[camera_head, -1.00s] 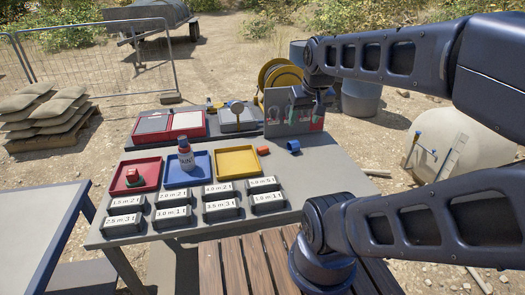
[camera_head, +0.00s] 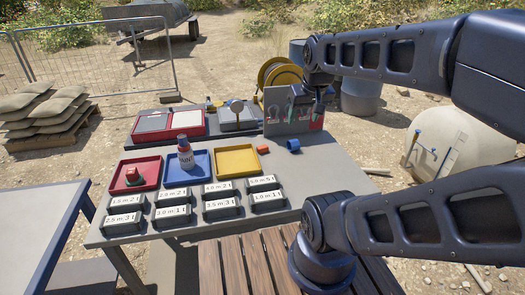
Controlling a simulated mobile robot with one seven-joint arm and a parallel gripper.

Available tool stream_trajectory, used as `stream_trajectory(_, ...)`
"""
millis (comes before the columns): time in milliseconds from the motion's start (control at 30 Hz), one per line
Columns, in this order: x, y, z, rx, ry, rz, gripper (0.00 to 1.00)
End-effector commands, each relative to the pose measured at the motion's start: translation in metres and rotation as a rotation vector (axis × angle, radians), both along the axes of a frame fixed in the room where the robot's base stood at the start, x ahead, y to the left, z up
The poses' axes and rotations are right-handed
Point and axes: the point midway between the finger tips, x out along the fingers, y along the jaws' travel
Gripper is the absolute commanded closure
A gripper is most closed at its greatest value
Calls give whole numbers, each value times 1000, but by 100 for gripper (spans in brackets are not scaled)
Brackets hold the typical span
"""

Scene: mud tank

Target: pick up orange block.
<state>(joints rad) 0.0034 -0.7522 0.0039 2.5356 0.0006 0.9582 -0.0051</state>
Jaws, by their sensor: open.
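The small orange block (camera_head: 262,149) lies on the grey table, just right of the yellow tray and left of a blue ring-like piece. Nothing covers it. My gripper (camera_head: 318,106) hangs below the end of my upper arm link, in front of the upright tool board, up and to the right of the block and apart from it. Its fingers are small and dark here; they are open, with nothing seen between them.
The blue piece (camera_head: 293,145) lies close to the block. The yellow tray (camera_head: 237,177), blue tray (camera_head: 206,180) with a bottle (camera_head: 186,156), and red tray (camera_head: 155,186) stand leftward. Several labelled boxes (camera_head: 212,207) line the front. The tool board (camera_head: 290,122) stands behind.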

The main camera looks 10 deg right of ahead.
Motion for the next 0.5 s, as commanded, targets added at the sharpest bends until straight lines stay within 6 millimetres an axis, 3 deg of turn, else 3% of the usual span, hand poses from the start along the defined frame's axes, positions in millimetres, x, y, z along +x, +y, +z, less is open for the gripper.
stream_trajectory(167,18,-2,2,-44,24,54,42)
stream_trajectory(500,94,-5,-3,-218,119,297,42)
